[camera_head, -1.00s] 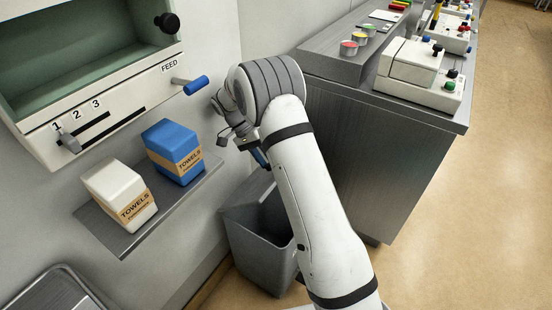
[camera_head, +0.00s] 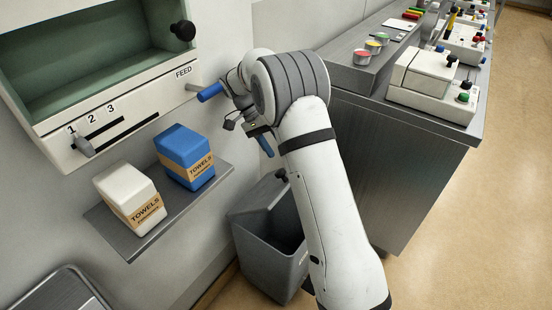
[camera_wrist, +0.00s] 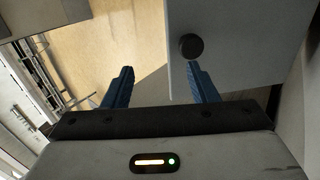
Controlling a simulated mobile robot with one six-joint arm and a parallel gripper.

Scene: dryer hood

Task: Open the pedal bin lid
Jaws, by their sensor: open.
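The grey pedal bin (camera_head: 262,255) stands on the floor between the wall and the grey counter. A grey panel at its top, which looks like its lid (camera_head: 256,196), carries a black knob (camera_head: 281,175). A dark area shows below it, partly behind my arm; I cannot tell exactly how far the lid is raised. My gripper (camera_head: 266,146) points down above the bin, apart from the knob. In the wrist view my open gripper (camera_wrist: 160,68) has nothing between its blue fingers. The knob (camera_wrist: 190,46) appears just beyond the right fingertip, against the grey panel (camera_wrist: 240,60).
A wall shelf (camera_head: 140,245) holds a white (camera_head: 128,190) and a blue towel pack (camera_head: 184,155). A blue-tipped feed lever (camera_head: 209,92) sticks out close to my wrist. The grey counter (camera_head: 400,160) stands close on the right. Open floor (camera_head: 500,200) lies beyond it.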

